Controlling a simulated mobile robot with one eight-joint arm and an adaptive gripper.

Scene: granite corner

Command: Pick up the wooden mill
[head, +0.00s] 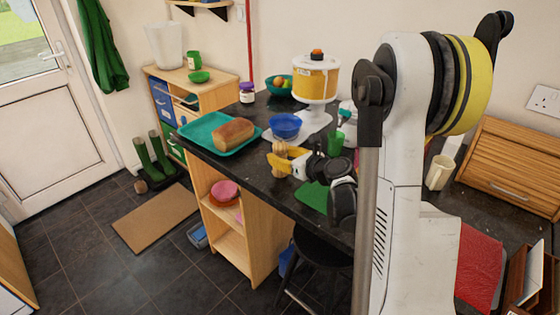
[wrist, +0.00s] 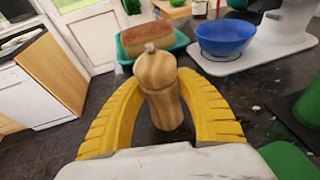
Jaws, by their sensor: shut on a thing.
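The wooden mill (wrist: 160,85) is light brown with a rounded top and a small pale knob. In the wrist view it stands between the two yellow fingers of my gripper (wrist: 165,108), which are shut around its body. In the head view the mill (head: 279,160) shows at the gripper (head: 276,163), over the front part of the dark counter. Its lower end is partly hidden by the gripper, and I cannot tell whether it touches the counter.
A teal tray (head: 187,130) with a bread loaf (head: 233,132) lies left of the mill. A blue bowl (head: 285,126) sits on a white stand mixer or scale behind it. A green cup (head: 336,143) and green mat (head: 312,196) are close by on the right.

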